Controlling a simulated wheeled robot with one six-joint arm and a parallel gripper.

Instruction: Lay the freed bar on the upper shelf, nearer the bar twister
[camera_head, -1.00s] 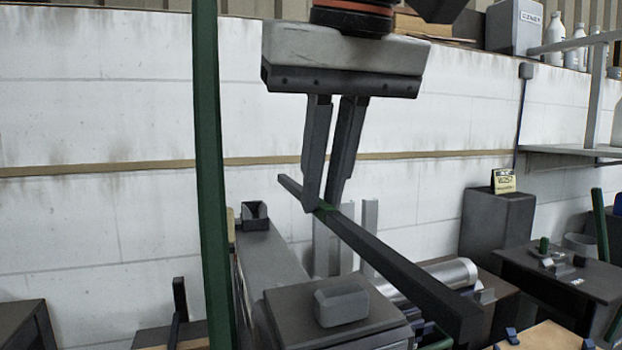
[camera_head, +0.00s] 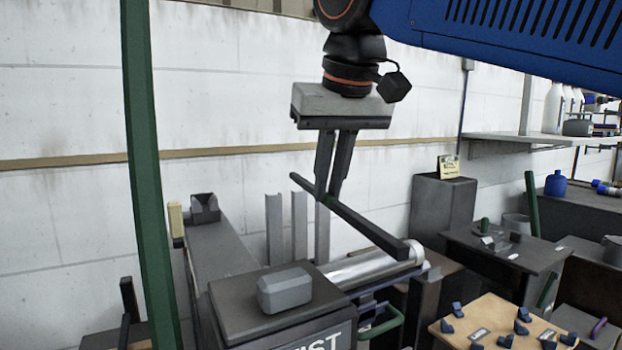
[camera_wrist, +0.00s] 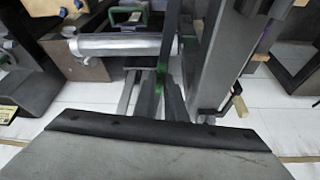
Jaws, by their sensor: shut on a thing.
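My gripper (camera_head: 327,197) is shut on a long dark square bar (camera_head: 370,228) and holds it in the air, its near end tilted down to the right in the head view. The bar (camera_wrist: 172,30) also shows in the wrist view, between the fingers (camera_wrist: 163,92). The bar twister (camera_head: 285,318), a dark machine with lettering ending in "IST" on its front, stands below and left of the bar. A pale wall shelf (camera_head: 500,137) carrying bottles is at the right. I cannot tell whether it is the upper shelf of the task.
A green post (camera_head: 150,180) stands upright at the left. A silver cylinder (camera_head: 372,264) lies behind the twister's front box. A dark cabinet (camera_head: 443,210) with a yellow sign stands right of the bar. A wooden-topped table (camera_head: 500,325) with small blue parts is at front right.

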